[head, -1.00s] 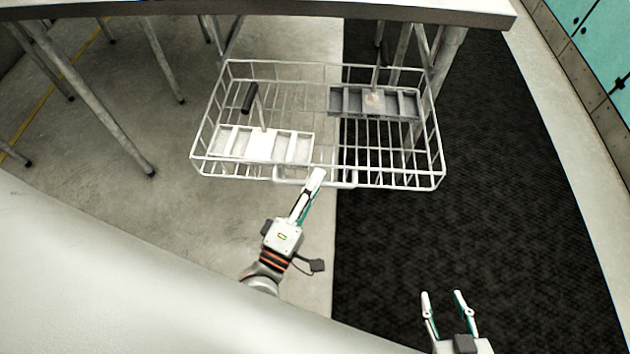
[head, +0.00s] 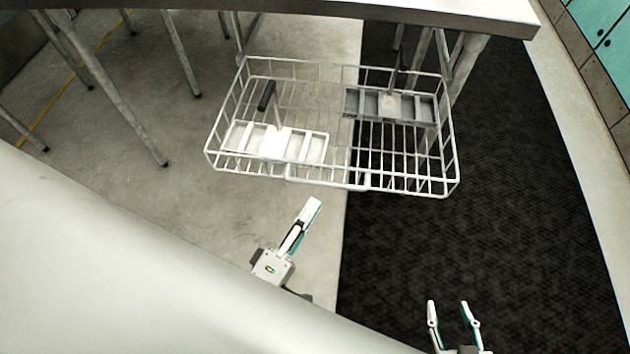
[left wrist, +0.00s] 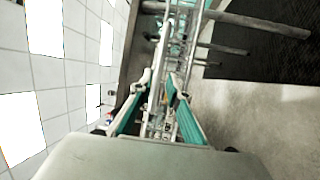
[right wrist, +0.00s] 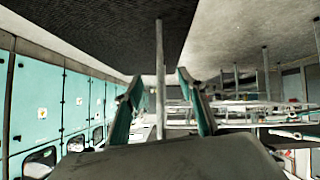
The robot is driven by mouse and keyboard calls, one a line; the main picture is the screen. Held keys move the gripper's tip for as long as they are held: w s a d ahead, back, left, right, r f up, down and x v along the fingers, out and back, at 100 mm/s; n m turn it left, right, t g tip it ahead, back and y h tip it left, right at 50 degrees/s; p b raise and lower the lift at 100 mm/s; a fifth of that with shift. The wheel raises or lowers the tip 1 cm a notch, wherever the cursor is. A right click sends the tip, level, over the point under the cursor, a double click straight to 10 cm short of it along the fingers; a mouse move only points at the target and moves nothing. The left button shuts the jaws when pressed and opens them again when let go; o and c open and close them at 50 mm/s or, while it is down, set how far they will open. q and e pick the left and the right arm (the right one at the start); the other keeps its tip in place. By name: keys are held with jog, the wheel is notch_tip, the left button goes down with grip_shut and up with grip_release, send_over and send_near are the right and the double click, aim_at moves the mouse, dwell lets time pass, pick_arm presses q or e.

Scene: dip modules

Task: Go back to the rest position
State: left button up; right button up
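A white wire basket (head: 376,187) sits in front of the table in the head view. Inside it, a white slotted module (head: 240,138) with a black-gripped handle (head: 267,95) lies at the left. A grey slotted module (head: 364,103) with an upright handle lies at the back right. My left gripper (head: 311,206) is below the basket's near edge, apart from it and empty; its fingers show a narrow gap in the left wrist view (left wrist: 161,76). My right gripper (head: 449,303) is open and empty at the bottom right, also open in the right wrist view (right wrist: 160,76).
A table edge (head: 440,14) runs across the top of the head view, with metal legs (head: 183,50) below it. Teal cabinets (head: 600,30) stand at the far right. The dark floor mat (head: 520,220) right of the basket is clear.

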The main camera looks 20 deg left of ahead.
pick_arm(q)
jog(key=s+a+f+m+g+p, duration=0.2)
jog(key=s+m+g+p, duration=0.1)
jog(key=m, duration=0.7)
jog(key=s+a+f+m+g+p, duration=0.2)
jog(key=m+g+p, duration=0.4)
jog(key=m, duration=0.4)
jog(key=shift+s+a+p, duration=0.7)
jog(key=shift+s+p, duration=0.1)
jog(key=shift+s, duration=0.25)
pick_arm(e)
jog(key=shift+m, duration=0.4)
jog(key=r, duration=0.2)
jog(key=s+r, duration=0.1)
jog(key=r, duration=0.2)
jog(key=shift+s+a+r, duration=0.1)
jog(key=shift+a+r, duration=0.05)
jog(key=shift+a, duration=0.05)
